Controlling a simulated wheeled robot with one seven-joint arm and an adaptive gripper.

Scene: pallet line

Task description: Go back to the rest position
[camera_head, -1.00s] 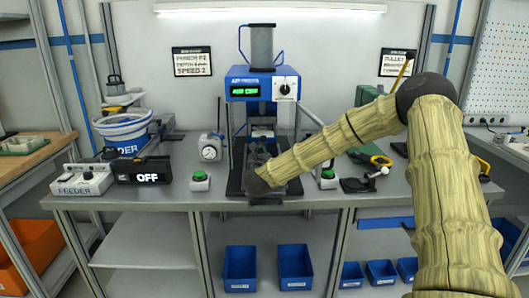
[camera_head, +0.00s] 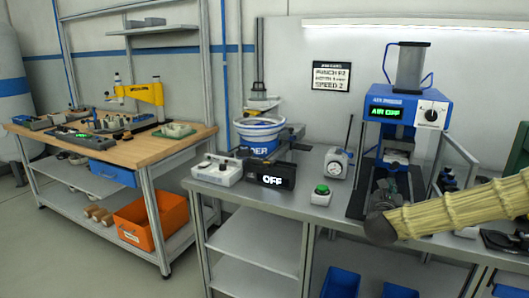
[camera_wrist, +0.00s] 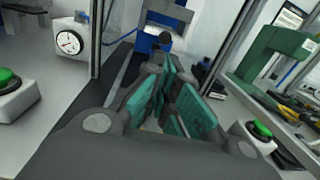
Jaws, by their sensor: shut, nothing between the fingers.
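My gripper (camera_wrist: 167,92) fills the middle of the wrist view, with teal finger pads and grey links. It is shut with nothing between the fingers. It points toward the blue-and-white base of the press, in front of it and apart from it as far as I can tell. In the head view, my arm comes in from the right and its dark wrist end is in front of the blue press (camera_head: 407,108), which reads "AIR OFF". The gripper there is small, dark and partly hidden by the wrist.
A green button box (camera_head: 320,195), a dial gauge (camera_head: 338,162) and a feeder box reading "OFF" (camera_head: 271,176) stand left of the press. A wooden workbench (camera_head: 110,150) with an orange bin (camera_head: 152,220) is further left. A green tool (camera_wrist: 275,52) is at right in the wrist view.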

